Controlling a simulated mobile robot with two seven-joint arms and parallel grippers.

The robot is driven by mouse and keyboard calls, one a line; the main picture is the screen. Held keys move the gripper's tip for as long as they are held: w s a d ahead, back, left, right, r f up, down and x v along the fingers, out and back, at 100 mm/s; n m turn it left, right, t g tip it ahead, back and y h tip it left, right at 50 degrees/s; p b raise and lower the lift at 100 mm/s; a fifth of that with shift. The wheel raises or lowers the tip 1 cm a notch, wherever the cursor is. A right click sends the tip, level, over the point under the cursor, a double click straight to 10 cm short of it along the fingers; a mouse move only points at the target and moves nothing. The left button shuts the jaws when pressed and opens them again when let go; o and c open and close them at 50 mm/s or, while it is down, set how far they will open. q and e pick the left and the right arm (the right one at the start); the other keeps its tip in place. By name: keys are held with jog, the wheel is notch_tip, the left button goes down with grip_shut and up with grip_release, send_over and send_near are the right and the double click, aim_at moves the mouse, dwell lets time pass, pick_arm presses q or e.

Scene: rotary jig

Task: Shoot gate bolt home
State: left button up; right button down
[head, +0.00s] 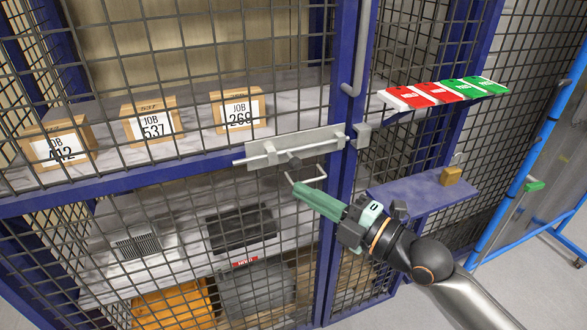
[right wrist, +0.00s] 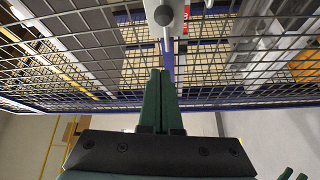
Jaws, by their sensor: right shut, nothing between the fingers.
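The gate bolt is a grey rod on a pale plate (head: 318,137) fixed across the mesh gate. The rod (head: 238,162) sticks out past the plate's left end. A dark block (head: 294,165) and a bent grey handle (head: 308,181) hang below the plate. A grey keep (head: 362,136) sits on the blue post to the right; I cannot tell whether the rod enters it. My right gripper (head: 297,190) is shut and empty, its green fingertips just below the handle; contact is unclear. In the right wrist view the shut fingertips (right wrist: 160,75) point toward a grey fitting (right wrist: 165,14). My left gripper is out of view.
Behind the mesh stand several job-number boxes (head: 151,125) and an orange crate (head: 172,305). Right of the post, a shelf holds red and green tags (head: 440,93); a lower blue shelf (head: 405,198) holds a brass padlock (head: 451,176). A blue tubular frame (head: 520,200) stands farther right.

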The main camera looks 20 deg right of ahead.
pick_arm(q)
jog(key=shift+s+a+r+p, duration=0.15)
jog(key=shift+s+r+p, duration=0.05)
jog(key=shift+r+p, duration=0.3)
pick_arm(e)
jog(key=w, duration=0.7)
jog(key=shift+f, duration=0.2)
jog(key=shift+w, duration=0.1)
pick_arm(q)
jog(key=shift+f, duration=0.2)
